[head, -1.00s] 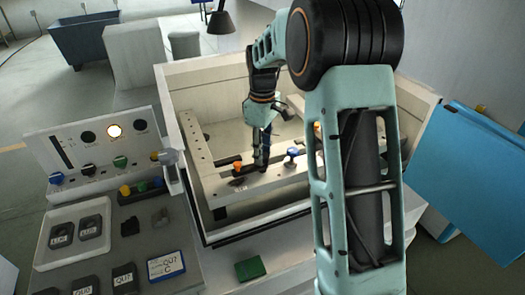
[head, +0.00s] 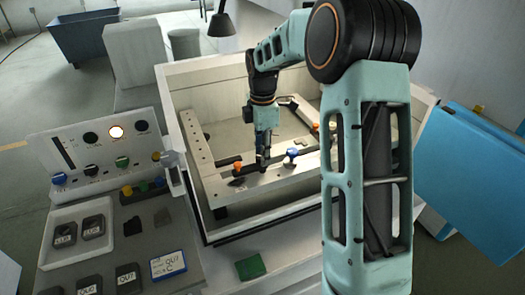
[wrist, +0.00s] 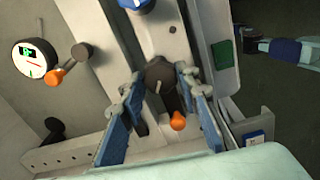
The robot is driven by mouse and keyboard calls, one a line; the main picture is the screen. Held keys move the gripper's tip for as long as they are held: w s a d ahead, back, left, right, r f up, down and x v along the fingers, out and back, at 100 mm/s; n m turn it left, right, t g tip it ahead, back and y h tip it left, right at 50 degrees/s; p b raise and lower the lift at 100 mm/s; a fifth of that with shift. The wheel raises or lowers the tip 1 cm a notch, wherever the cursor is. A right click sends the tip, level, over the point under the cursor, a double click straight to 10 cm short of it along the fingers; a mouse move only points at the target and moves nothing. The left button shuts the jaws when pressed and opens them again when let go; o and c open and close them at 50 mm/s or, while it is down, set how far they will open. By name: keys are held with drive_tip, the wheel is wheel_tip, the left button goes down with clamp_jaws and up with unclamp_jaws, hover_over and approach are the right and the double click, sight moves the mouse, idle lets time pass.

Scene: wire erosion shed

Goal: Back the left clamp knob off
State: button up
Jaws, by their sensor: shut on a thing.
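The left clamp knob is a dark round knob with a pale mark (wrist: 159,76), seen in the wrist view on a grey clamp bar (wrist: 176,42). My gripper (wrist: 160,80) has its blue-padded fingers on either side of it and is shut on it. An orange-tipped part (wrist: 178,121) lies just below the knob between the fingers. In the head view my gripper (head: 262,166) points down at the bar, between an orange knob (head: 238,166) and a blue knob (head: 292,154). The clamp knob itself is mostly hidden there by the fingers.
The work tank's pale walls (head: 205,65) surround the bar. A dial gauge (wrist: 36,58) and another orange-tipped lever (wrist: 54,76) are at the wrist view's left. A green block (head: 250,267) lies outside the front wall. A control panel (head: 100,150) stands left.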

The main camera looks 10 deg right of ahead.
drive_tip(key=shift+n, duration=0.3)
drive_tip(key=o, duration=1.1)
drive_tip(key=shift+o, duration=0.2)
wheel_tip(320, 180, up, 12)
drive_tip(key=shift+o, duration=0.4)
